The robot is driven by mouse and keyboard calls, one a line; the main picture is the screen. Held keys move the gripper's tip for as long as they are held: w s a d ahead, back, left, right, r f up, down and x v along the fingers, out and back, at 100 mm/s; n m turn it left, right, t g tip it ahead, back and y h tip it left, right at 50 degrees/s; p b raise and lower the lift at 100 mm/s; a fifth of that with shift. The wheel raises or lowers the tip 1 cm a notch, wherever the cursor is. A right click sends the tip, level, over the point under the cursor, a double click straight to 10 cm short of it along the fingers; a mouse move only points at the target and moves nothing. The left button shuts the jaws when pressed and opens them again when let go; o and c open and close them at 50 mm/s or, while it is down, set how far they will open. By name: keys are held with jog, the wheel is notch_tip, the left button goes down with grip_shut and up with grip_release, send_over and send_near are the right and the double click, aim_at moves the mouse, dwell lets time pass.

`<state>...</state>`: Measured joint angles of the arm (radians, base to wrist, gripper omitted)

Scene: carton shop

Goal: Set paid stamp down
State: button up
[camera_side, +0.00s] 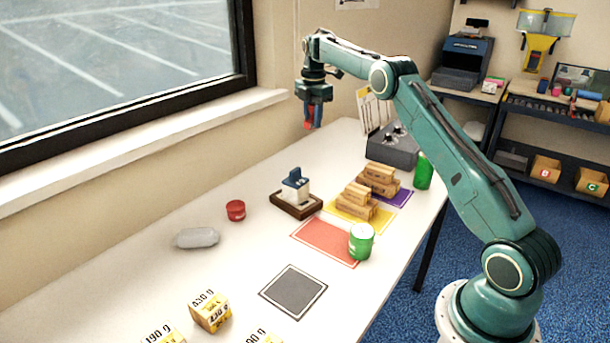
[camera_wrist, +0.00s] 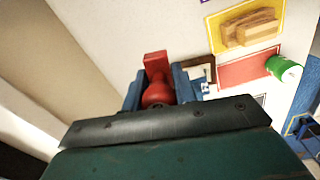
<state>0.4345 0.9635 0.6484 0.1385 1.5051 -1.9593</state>
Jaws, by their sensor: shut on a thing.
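My gripper (camera_side: 313,112) is shut on a red stamp (camera_side: 308,113), likely the paid stamp, and holds it up in the air above the far left part of the table. In the wrist view the red stamp (camera_wrist: 155,66) sits between the blue fingers (camera_wrist: 158,92); its lower part is hidden by the gripper body. A brown-framed stamp tray (camera_side: 297,210) stands on the white table, below and in front of my gripper. A blue-handled stamp (camera_side: 295,179) stands upright on it. The tray's edge also shows in the wrist view (camera_wrist: 209,61), partly behind a finger.
Wooden blocks stand on a yellow mat (camera_side: 333,210) and a purple mat (camera_side: 404,198). A green-and-white can (camera_side: 361,242) stands by a red mat (camera_side: 322,240). A grey mat (camera_side: 293,291), red tin (camera_side: 236,210), grey lump (camera_side: 197,238) and cartons (camera_side: 209,312) lie nearer. A grey machine (camera_side: 390,152) stands behind.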

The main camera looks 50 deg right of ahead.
jog(key=r+n, duration=0.2)
send_over(342, 176)
jog(key=shift+f, duration=0.2)
jog(key=shift+d+f, duration=0.1)
notch_tip(342, 176, down, 16)
jog(key=shift+w+r, duration=0.1)
jog(key=shift+r, duration=0.15)
dwell(0.6)
jog(key=shift+f, duration=0.1)
jog(key=shift+f, duration=2.05)
jog(key=o, duration=1)
jog(key=shift+f, duration=0.1)
